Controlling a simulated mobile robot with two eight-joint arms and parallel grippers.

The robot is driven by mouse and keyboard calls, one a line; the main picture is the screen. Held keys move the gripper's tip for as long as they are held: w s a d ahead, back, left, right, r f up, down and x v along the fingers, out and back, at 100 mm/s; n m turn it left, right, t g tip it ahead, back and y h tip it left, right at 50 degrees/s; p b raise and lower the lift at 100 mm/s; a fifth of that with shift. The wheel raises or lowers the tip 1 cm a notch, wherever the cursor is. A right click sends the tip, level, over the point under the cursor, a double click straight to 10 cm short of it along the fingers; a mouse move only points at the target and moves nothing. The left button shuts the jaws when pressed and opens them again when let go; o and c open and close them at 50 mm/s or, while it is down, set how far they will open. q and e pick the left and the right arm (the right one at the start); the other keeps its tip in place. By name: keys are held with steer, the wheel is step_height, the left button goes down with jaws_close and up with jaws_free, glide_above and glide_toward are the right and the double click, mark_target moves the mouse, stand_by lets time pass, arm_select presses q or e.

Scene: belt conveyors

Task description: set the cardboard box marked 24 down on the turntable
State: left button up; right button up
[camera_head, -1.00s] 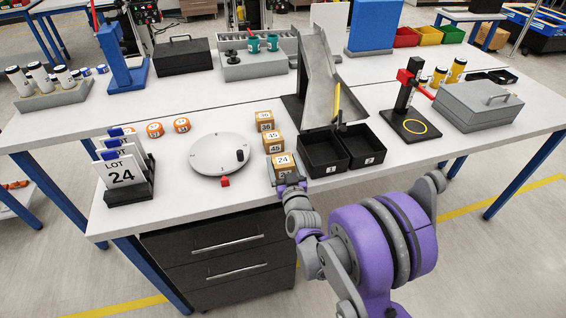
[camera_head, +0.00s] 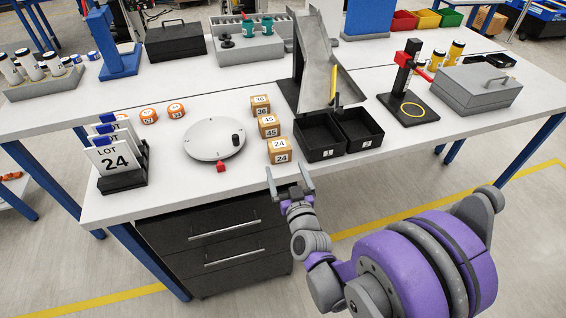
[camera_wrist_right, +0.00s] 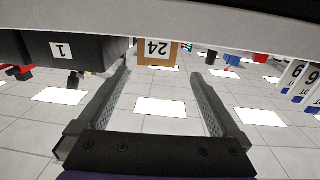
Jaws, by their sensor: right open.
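The cardboard box marked 24 (camera_head: 279,151) stands on the near table, close to its front edge. It also shows upside down in the right wrist view (camera_wrist_right: 157,52), beyond and between the fingertips. My right gripper (camera_head: 287,169) is open and empty in front of the table's front edge, just short of the box; its fingers also show in the right wrist view (camera_wrist_right: 160,78). The turntable (camera_head: 207,148), a light grey disc with a dark knob and a red marker at its front, lies left of the box with nothing else on it. My left gripper is not in view.
Boxes marked 45 (camera_head: 268,126) and 36 (camera_head: 260,105) stand in a row behind box 24. Black bins 1 (camera_head: 311,153) and 2 (camera_head: 372,143) are close on its right. A LOT 24 card rack (camera_head: 123,181) stands at left. The tabletop between box and turntable is clear.

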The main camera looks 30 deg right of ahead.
steer(key=shift+s+a, duration=0.15)
steer(key=shift+s, duration=0.2)
steer(key=s+a+f+n+g+y, duration=0.35)
steer(key=s+a+g+y, duration=0.2)
steer(key=a, duration=0.45)
steer(key=s+a+f+g, duration=0.1)
steer(key=s+f+g, duration=0.2)
steer(key=s, duration=1.1)
steer(key=g, duration=0.3)
steer(key=shift+f+g, duration=0.15)
steer(key=shift+g, duration=0.2)
